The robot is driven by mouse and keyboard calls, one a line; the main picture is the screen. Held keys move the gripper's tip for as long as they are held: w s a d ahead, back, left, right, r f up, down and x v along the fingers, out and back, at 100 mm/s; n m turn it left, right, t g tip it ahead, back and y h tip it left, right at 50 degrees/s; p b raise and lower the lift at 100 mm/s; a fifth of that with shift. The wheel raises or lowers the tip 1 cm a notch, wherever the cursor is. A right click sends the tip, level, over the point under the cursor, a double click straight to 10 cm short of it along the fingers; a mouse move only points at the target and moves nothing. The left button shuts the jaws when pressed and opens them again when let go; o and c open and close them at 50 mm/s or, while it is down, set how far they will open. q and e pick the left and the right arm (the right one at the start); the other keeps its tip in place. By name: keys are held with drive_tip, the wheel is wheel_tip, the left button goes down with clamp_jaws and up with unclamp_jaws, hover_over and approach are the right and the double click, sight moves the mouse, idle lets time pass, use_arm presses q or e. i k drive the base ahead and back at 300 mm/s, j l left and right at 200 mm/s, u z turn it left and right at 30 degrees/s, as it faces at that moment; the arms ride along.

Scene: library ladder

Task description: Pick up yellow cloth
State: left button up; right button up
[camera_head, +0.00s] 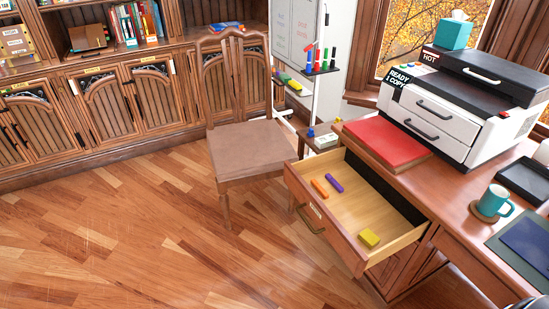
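A small yellow block-like thing (369,237) lies in the open desk drawer (335,225), near its front right corner. It may be the yellow cloth, folded, but it is too small to tell its material. An orange piece (320,188) and a purple piece (334,183) lie further back in the same drawer. Neither of my grippers can be made out in the head view. A dark shape at the bottom right edge is cut off and unclear.
A wooden chair (245,150) stands left of the drawer. The desk holds a red folder (387,142), a printer (450,115) and a teal mug (495,201). A whiteboard with markers stands behind. The wooden floor (130,235) at left is clear.

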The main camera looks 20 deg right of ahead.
sight(366, 236)
drive_tip(key=z, duration=3.2)
drive_tip(key=u, duration=1.65)
drive_tip(key=i+j+z, duration=0.2)
drive_tip(key=j+z, duration=0.15)
drive_tip(key=j, duration=0.25)
